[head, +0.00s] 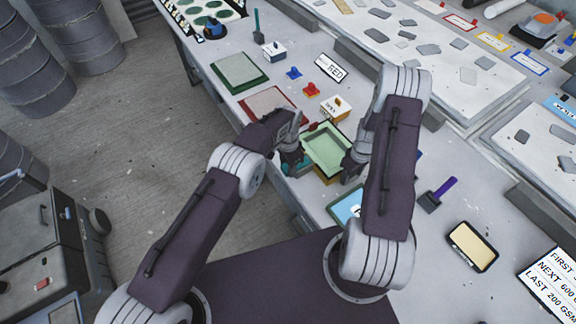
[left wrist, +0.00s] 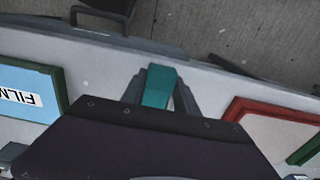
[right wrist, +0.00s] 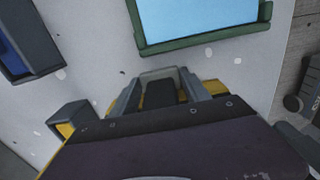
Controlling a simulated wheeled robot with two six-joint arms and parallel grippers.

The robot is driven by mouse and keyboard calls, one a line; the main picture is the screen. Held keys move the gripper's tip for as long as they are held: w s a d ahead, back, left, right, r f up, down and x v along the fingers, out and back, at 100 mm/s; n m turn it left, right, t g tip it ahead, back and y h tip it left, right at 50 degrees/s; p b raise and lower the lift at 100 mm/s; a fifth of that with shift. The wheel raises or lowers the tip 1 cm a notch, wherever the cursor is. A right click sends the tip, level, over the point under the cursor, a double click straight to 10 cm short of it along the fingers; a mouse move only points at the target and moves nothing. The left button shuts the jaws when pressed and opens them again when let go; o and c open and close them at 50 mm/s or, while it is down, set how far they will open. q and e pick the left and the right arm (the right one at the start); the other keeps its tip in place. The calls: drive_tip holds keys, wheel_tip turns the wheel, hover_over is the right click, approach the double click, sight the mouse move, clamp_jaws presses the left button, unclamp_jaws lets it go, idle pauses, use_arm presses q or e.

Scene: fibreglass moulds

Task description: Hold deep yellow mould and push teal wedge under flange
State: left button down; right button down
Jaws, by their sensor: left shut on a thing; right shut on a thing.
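The deep yellow mould (head: 328,148) stands near the front edge of the bench, with a pale green inside and yellow showing low on its outer side. My left gripper (head: 292,158) is at the mould's left side, shut on the teal wedge (left wrist: 158,88). The wedge stands up between its fingers in the left wrist view. I cannot tell whether its tip is under the flange. My right gripper (head: 352,166) is at the mould's right side, shut on the mould. In the right wrist view, its fingers (right wrist: 160,92) hide most of the grip.
A red-framed panel (head: 270,104) and a green-framed panel (head: 239,70) lie farther up the bench. A blue panel in a green frame (head: 346,211) lies closer. A purple-handled brush (head: 437,193) and a cream tray (head: 471,247) lie right. Small red and blue pieces lie beyond the mould.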

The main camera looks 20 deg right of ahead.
use_arm(q)
drive_tip(key=shift+f, duration=0.15)
drive_tip(key=c, duration=0.9)
unclamp_jaws()
drive_tip(key=shift+o, duration=0.2)
wheel_tip(320, 180, up, 12)
